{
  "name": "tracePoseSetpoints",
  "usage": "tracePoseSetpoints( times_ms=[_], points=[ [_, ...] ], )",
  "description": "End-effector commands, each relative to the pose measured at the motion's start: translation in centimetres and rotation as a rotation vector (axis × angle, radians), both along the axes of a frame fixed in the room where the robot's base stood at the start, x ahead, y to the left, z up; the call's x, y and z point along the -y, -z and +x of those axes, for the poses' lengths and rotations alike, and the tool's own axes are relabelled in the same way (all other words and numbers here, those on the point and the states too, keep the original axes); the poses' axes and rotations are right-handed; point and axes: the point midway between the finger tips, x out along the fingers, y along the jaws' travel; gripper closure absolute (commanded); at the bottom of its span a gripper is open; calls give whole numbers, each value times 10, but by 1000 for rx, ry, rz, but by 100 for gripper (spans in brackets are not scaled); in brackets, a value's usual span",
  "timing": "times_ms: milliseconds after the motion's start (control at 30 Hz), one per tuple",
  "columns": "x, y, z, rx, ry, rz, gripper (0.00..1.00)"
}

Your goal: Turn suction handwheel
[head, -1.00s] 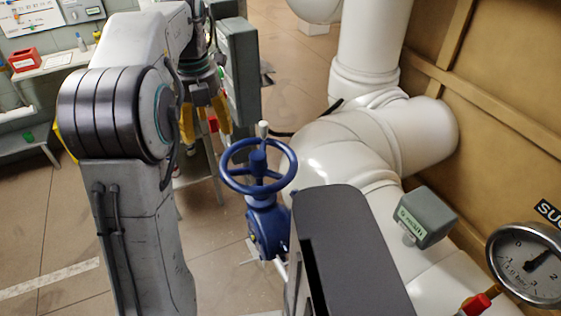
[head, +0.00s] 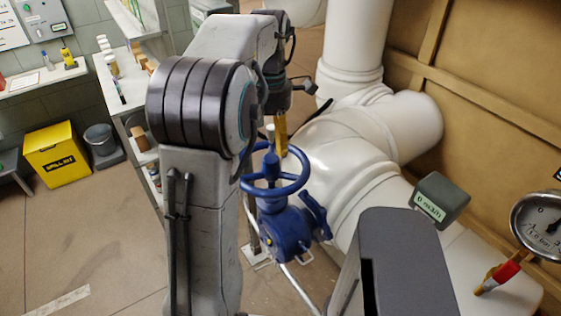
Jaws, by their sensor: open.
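The blue suction handwheel (head: 274,186) sits on a blue valve body (head: 283,236) in the middle of the head view. Its rim is partly hidden at the left by my arm. My gripper (head: 281,140) points down at the far side of the wheel, with a yellow finger close to the back of the rim. I cannot tell whether it touches the rim. The gripper is open, and nothing shows between its fingers. A second finger is largely hidden.
Large white pipes (head: 345,150) stand right behind the valve. A grey flow display (head: 440,199) and a round pressure gauge (head: 540,227) are at the right. A yellow spill kit box (head: 57,155), a grey bucket (head: 102,145) and a shelf stand at the left. Floor at left is open.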

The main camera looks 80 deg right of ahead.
Motion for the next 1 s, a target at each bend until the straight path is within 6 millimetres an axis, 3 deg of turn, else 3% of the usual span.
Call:
tracePoseSetpoints(
  times_ms=[567,1000],
  points=[
    [3,5,0,-3,317,-11,35],
    [3,55,0,-3,325,-9,35]
  ],
)
